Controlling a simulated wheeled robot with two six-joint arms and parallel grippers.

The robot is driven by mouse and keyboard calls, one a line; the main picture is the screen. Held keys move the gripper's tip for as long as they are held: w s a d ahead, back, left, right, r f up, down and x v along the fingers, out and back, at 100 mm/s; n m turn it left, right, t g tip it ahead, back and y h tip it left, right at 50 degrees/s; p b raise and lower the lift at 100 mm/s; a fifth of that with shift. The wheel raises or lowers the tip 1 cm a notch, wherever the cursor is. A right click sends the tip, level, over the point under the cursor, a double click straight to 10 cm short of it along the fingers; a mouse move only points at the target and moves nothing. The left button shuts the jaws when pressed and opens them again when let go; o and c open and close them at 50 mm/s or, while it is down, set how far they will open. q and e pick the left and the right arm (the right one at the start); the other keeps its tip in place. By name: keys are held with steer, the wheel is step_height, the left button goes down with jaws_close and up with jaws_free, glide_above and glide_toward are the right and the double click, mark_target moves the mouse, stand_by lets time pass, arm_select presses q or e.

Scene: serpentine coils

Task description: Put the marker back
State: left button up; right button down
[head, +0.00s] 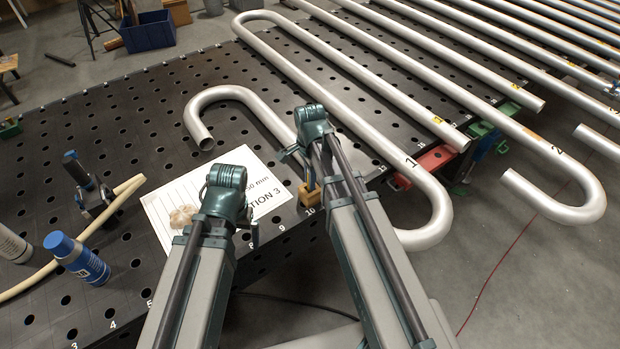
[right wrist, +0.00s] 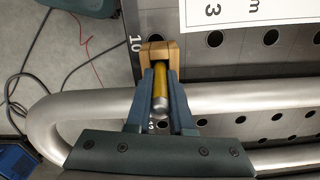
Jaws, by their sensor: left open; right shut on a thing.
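My right gripper (right wrist: 160,88) is shut on a yellow marker (right wrist: 158,78) with a silvery end, seen between the two fingers in the right wrist view. Just beyond the fingertips is a small tan block-shaped holder (right wrist: 160,48) at the table's edge by the number 10. The holder also shows in the head view (head: 309,195), below the right gripper. The marker overlaps the holder in the picture; I cannot tell whether it is inside or only above it. My left gripper (head: 226,185) is open over the white sheet; its fingertips are mostly hidden by its own body.
A printed sheet (head: 272,192) lies on the black perforated table (head: 120,130). Bent silver pipes (head: 350,125) run beside and past the right arm. A blue-capped can (head: 78,258), a clamp (head: 90,190) and a beige hose (head: 110,205) are at the left.

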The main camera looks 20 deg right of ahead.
steer(key=shift+f+b, duration=0.4)
steer(key=c, duration=0.7)
jaws_free()
steer(key=shift+r, duration=0.25)
step_height(320, 180, up, 14)
steer(key=p, duration=1.4)
steer(key=shift+f, duration=0.25)
steer(key=shift+f, duration=0.1)
